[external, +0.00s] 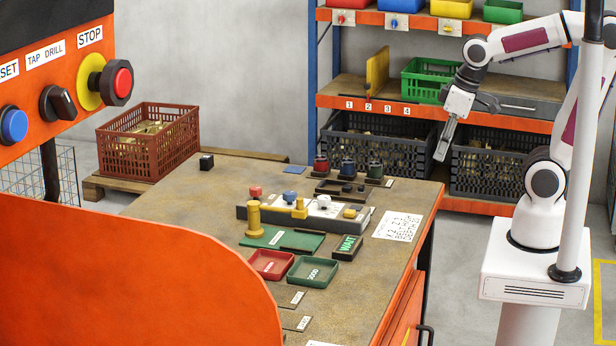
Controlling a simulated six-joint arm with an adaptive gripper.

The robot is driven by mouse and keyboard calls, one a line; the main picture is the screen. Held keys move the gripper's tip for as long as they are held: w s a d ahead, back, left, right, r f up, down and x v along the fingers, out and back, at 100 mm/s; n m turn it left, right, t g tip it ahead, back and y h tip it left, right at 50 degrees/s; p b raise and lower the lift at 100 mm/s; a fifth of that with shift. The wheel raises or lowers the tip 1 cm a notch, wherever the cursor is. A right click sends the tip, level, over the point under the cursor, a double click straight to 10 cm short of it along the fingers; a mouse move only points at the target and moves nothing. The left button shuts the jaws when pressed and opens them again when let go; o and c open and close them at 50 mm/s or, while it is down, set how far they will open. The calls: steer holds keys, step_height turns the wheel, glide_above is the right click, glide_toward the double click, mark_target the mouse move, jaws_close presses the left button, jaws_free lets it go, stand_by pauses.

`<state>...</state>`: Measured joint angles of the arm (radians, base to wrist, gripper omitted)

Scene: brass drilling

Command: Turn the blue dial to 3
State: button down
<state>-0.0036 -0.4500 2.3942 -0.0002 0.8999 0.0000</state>
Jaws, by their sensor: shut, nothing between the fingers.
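I cannot tell for certain which part is the blue dial. A dark round knob-like piece with blue on it (347,167) stands at the back of the workbench, between a similar red one (321,163) and a green one (375,170). A small blue piece (290,196) also sits on the long grey fixture (275,215) in front of them. No dial numbers or pointer can be read at this size. My gripper (444,150) is shut and empty, pointing down in the air to the right of these pieces, apart from them.
An orange machine panel (70,75) with a blue button (13,125) stands at left. A shelf (440,118) with bins and crates stands behind my gripper.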

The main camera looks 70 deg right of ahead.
steer(key=shift+g, duration=0.8)
steer(key=w+f, duration=0.3)
steer(key=w, duration=0.6)
steer(key=w+f, duration=0.3)
steer(key=w, duration=0.6)
steer(key=w+f, duration=0.2)
steer(key=w, duration=0.8)
steer(key=shift+a+f, duration=0.2)
steer(key=shift+f, duration=0.2)
glide_toward(290, 199)
steer(key=s+d, duration=0.2)
steer(key=d, duration=0.1)
steer(key=shift+w+t, duration=0.3)
steer(key=shift+t, duration=0.2)
steer(key=shift+f, duration=0.1)
steer(key=shift+s+x, duration=0.25)
steer(key=shift+x, duration=0.85)
steer(key=shift+s+x, duration=0.3)
steer(key=shift+x, duration=0.8)
steer(key=shift+s+x, duration=0.25)
steer(key=shift+x, duration=0.85)
steer(key=shift+w+a+f, duration=0.15)
steer(key=shift+w, duration=0.05)
